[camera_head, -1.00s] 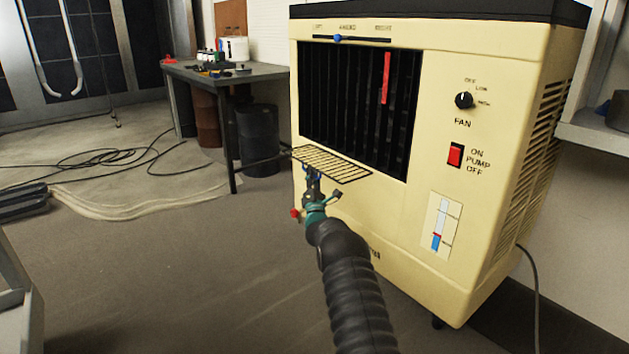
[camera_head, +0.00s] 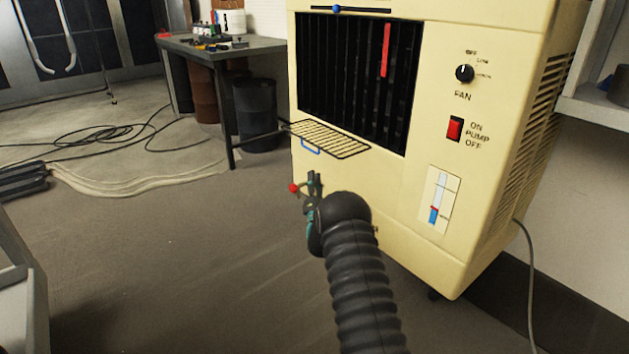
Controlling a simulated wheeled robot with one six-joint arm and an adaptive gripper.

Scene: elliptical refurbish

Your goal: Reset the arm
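My gripper (camera_head: 315,183) is at the end of my black ribbed arm in the middle of the view, in front of the lower left of a cream air cooler (camera_head: 400,215). It points up and away, below a wire rack (camera_head: 330,139) that sticks out from the cooler's front. A gap shows between the gripper and the rack, and nothing is seen held. The fingers are small and partly hidden by my wrist, so their opening is unclear.
The cooler has a fan knob (camera_head: 464,73), a red pump switch (camera_head: 454,129) and a dark grille with a red strip (camera_head: 386,50). A workbench (camera_head: 255,47) and a dark barrel (camera_head: 257,112) stand behind left. Black cables (camera_head: 95,140) lie on the floor. Open floor is at left.

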